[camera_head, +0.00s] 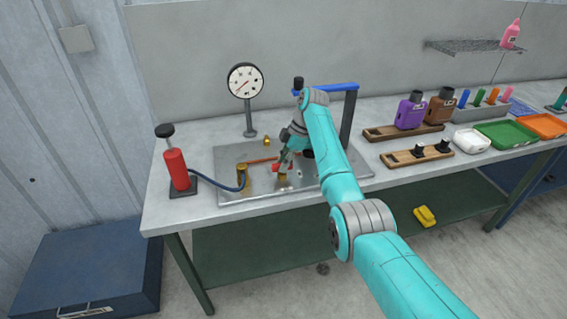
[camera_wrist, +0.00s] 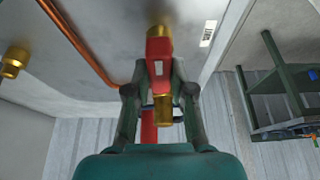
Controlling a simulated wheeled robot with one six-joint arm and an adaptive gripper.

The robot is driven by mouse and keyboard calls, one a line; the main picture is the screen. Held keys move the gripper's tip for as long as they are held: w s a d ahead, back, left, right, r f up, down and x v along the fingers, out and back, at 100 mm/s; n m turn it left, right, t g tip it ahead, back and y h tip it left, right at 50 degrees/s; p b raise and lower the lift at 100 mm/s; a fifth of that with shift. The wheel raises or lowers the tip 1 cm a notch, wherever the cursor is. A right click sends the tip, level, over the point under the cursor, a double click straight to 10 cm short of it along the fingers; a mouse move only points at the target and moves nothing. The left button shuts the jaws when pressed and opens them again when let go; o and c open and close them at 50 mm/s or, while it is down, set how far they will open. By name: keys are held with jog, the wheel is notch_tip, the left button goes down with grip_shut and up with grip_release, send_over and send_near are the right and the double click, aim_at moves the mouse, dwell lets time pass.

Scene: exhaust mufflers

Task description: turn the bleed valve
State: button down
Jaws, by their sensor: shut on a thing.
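The bleed valve shows in the wrist view as a red handle (camera_wrist: 159,48) with a small white mark and brass parts above and below it. My gripper (camera_wrist: 160,72) has one finger on each side of the red handle and is shut on it. In the head view, the valve's red part (camera_head: 277,167) and brass part (camera_head: 283,180) show on the metal plate (camera_head: 235,185), just below my gripper (camera_head: 284,160). My arm and gripper hide part of the valve in the head view. The handle's exact turn angle is hard to tell.
A red pump (camera_head: 176,168) with a hose stands left. A dial gauge (camera_head: 245,80) stands behind the plate. A copper pipe (camera_wrist: 82,45) runs left of the valve in the wrist view. A blue-topped frame (camera_head: 345,87) stands behind my arm. Wooden holders with bottles (camera_head: 410,113) stand right.

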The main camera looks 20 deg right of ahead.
dwell(0.5)
jog(key=c, duration=1)
grip_release()
jog(key=shift+r, duration=0.1)
jog(key=v, duration=1.1)
jog(key=shift+d+r, duration=0.15)
jog(key=shift+r, duration=0.2)
